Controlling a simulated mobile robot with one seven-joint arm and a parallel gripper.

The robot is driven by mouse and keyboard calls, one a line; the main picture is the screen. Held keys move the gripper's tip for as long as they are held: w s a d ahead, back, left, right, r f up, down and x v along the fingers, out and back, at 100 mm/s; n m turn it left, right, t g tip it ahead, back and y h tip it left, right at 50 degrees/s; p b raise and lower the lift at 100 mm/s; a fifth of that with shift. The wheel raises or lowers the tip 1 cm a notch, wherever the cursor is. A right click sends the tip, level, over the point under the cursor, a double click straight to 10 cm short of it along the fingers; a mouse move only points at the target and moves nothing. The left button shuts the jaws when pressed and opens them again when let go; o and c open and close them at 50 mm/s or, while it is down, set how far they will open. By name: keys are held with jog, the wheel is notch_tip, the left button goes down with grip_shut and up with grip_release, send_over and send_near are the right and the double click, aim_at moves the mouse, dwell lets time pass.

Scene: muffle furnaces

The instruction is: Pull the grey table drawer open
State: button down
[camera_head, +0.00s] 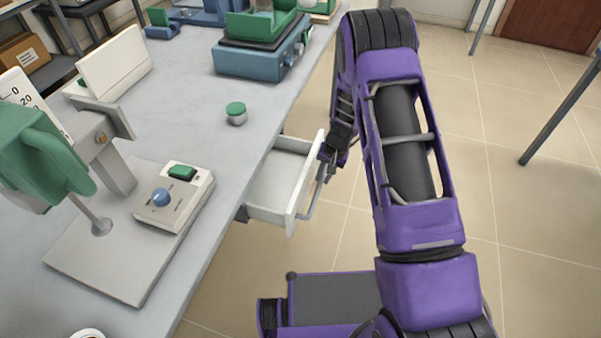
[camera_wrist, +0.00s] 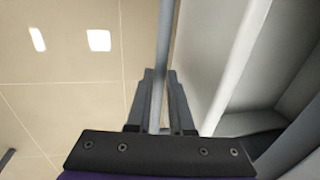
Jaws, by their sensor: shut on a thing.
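The table drawer (camera_head: 283,184) stands pulled out from under the edge of the grey table, and its inside looks empty. Its front panel (camera_head: 305,180) is pale, with a grey bar handle (camera_head: 312,203) on the outer side. My gripper (camera_head: 328,160) is at the handle, partly hidden by my own arm. In the wrist view my gripper (camera_wrist: 159,80) has its two fingers on either side of the handle bar (camera_wrist: 161,50), shut on it. The drawer's front panel also shows in the wrist view (camera_wrist: 238,65), to the right of the fingers.
The table top (camera_head: 190,110) carries a small green-lidded jar (camera_head: 236,113), a stand with a control box (camera_head: 174,196), and blue-green equipment (camera_head: 262,50) at the back. Tiled floor (camera_head: 510,220) is open to the right. A table leg (camera_head: 558,108) stands at far right.

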jog(key=s+d+b, duration=0.1)
jog(key=s+d, duration=0.2)
jog(key=d, duration=0.5)
jog(key=shift+d+b, duration=0.2)
jog(key=shift+b, duration=0.2)
jog(key=c, duration=0.8)
grip_release()
jog(key=d+r+p, duration=0.1)
jog(key=r, duration=0.4)
jog(key=d+r, duration=0.1)
jog(key=r, duration=0.5)
jog(key=s+d+r+p, duration=0.1)
jog(key=r, duration=0.5)
jog(key=shift+s+p, duration=0.1)
jog(key=shift+p, duration=0.2)
jog(key=shift+d+r, duration=0.1)
